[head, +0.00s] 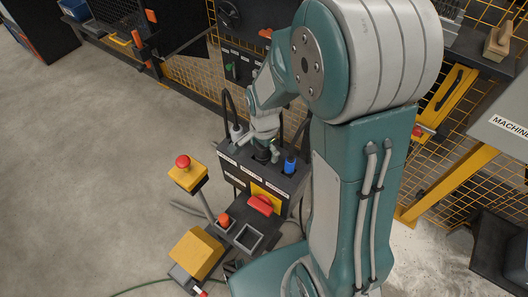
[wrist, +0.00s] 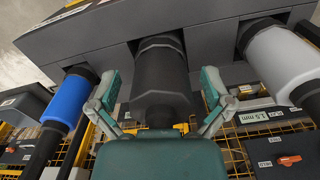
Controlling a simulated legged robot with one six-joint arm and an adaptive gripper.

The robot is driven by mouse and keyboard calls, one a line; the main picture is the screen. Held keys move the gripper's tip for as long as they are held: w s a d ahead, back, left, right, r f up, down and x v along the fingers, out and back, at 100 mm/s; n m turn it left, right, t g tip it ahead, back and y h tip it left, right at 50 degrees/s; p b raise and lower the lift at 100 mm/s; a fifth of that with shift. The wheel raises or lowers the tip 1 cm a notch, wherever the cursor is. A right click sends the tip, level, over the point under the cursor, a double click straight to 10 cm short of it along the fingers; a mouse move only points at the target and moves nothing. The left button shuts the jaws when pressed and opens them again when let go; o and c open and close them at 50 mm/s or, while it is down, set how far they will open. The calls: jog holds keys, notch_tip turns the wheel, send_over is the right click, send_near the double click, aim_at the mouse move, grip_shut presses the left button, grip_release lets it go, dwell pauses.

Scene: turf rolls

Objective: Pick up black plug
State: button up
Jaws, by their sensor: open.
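The black plug (wrist: 160,72) sits in the middle of a dark socket box (wrist: 190,22) in the wrist view, with its body hanging below the box edge in that picture. My gripper (wrist: 159,92) is open, with one finger on each side of the black plug. Gaps show between the fingers and the plug, so contact is not evident. In the head view my gripper (head: 265,146) is over the box top, and the black plug (head: 262,156) shows only as a small dark part beneath it.
A blue plug (wrist: 68,98) and a pale grey plug (wrist: 284,60) flank the black plug closely. In the head view, a red button on a yellow box (head: 186,174), a red handle (head: 260,204) and yellow mesh fencing (head: 190,80) surround the box. Open floor lies left.

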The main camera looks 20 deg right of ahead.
jog(key=shift+a, duration=0.2)
jog(key=shift+a, duration=0.1)
jog(key=c, duration=1.3)
jog(key=shift+r, duration=0.1)
